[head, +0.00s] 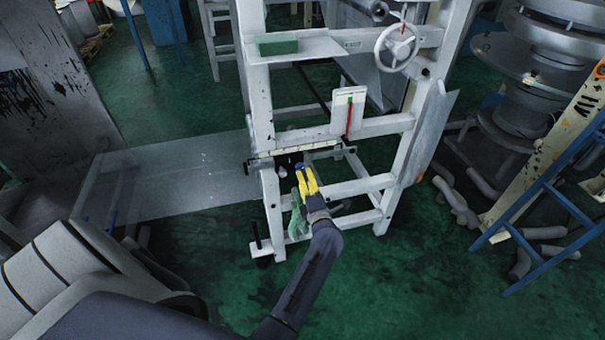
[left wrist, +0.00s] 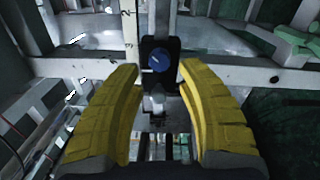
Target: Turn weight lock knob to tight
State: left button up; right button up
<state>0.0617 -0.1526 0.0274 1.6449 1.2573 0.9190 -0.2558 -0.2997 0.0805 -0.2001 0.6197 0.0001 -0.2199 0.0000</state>
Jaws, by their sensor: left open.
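The weight lock knob (left wrist: 157,62) is a round blue knob with a pale pointer line, on a dark block on the scale beam (left wrist: 95,66). In the left wrist view it sits beyond and between my fingers, apart from them. My left gripper (left wrist: 163,75) has yellow padded fingers, spread open with nothing held. In the head view my left gripper (head: 305,170) is in front of the white frame, just below the beam (head: 300,149), and the knob (head: 298,166) shows as a small blue spot at its fingertips. My right gripper is not in view.
The white tower frame (head: 257,95) stands around the beam, with a handwheel (head: 397,47) at upper right and a red-marked gauge (head: 349,113) above. A clear sheet (head: 180,178) extends left. A blue ladder (head: 540,225) is at right. Green floor (head: 390,270) is open in front.

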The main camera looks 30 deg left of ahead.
pick_arm(q)
jog(key=shift+v, duration=1.05)
jog(key=s+d+f+m+t+h, duration=0.15)
jog(key=d+f+m+h, duration=0.3)
jog(key=f+m, duration=0.45)
jog(key=s+d+f+m+t+h, duration=0.15)
jog(key=d+f+m+h, duration=0.4)
jog(key=f, duration=0.65)
jog(key=s+d+f+m+g+h, duration=0.2)
jog(key=s+f+m, duration=0.3)
jog(key=f, duration=0.4)
jog(key=s+d+f+m+g+h, duration=0.1)
jog(key=s+d+f+m, duration=0.1)
jog(key=s+f+m, duration=0.4)
jog(key=s+f+m+g+h, duration=0.25)
jog(key=s+f+g, duration=0.25)
jog(key=s+f, duration=1.1)
jog(key=s+a+f+m+g, duration=0.1)
jog(key=s+a+f+g, duration=0.1)
jog(key=s, duration=0.6)
jog(key=s+a+f+m+g+y, duration=0.1)
jog(key=s+a+f+m+g, duration=0.1)
jog(key=s, duration=0.6)
jog(key=s+a+f+m+g+y, duration=0.1)
jog(key=s+a+f+g, duration=0.1)
jog(key=s, duration=0.6)
jog(key=shift+s+a+m, duration=0.25)
jog(key=shift+m, duration=0.15)
jog(key=shift+w+d, duration=0.1)
